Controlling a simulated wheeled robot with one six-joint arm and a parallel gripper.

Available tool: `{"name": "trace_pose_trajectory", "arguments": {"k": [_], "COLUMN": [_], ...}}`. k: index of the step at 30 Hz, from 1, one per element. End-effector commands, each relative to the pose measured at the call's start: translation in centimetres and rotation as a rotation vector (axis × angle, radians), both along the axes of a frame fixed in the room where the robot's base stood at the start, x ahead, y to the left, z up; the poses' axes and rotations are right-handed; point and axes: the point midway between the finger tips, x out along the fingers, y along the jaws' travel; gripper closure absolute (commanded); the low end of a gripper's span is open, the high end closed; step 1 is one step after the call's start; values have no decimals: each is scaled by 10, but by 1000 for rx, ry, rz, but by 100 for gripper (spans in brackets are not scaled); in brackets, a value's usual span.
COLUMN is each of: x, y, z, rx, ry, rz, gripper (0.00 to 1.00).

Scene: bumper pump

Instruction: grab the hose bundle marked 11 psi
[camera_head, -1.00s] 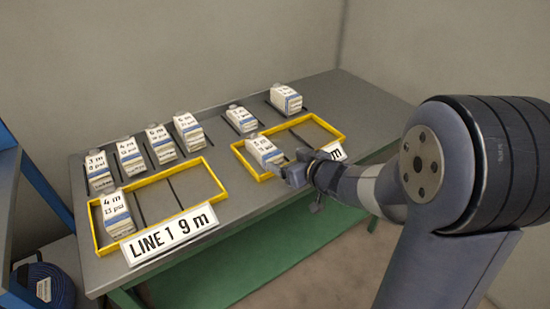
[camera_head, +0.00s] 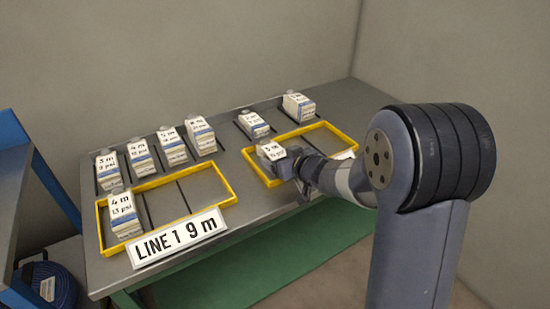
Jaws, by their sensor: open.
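Several white-and-blue labelled bundles stand on the grey table. I cannot read 11 psi on any with certainty. At the back left are one reading 3 m 9 psi (camera_head: 108,169), a 4 m one (camera_head: 141,157) and two taller ones (camera_head: 171,145) (camera_head: 200,134). Two more stand at the back right (camera_head: 253,124) (camera_head: 298,106). A 4 m bundle, seemingly 13 psi (camera_head: 123,214), stands in the left yellow frame (camera_head: 228,200). Another bundle (camera_head: 269,151) is in the right yellow frame (camera_head: 258,173). My gripper (camera_head: 284,166) is open, close at its front right; whether they touch is unclear.
A LINE 1 9 m sign (camera_head: 180,238) stands at the front of the left frame. A second sign (camera_head: 345,154) is partly hidden by my arm. A dark blue coil (camera_head: 54,287) lies low at left, near a blue-edged shelf (camera_head: 28,200). Both frames have empty space.

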Motion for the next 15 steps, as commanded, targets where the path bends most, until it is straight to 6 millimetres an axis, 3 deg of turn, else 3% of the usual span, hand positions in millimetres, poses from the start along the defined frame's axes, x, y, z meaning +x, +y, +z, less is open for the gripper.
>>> {"name": "trace_pose_trajectory", "arguments": {"k": [15], "x": [0], "y": [0], "z": [0], "rx": [-1], "ry": [-1], "rz": [0], "gripper": [63]}}
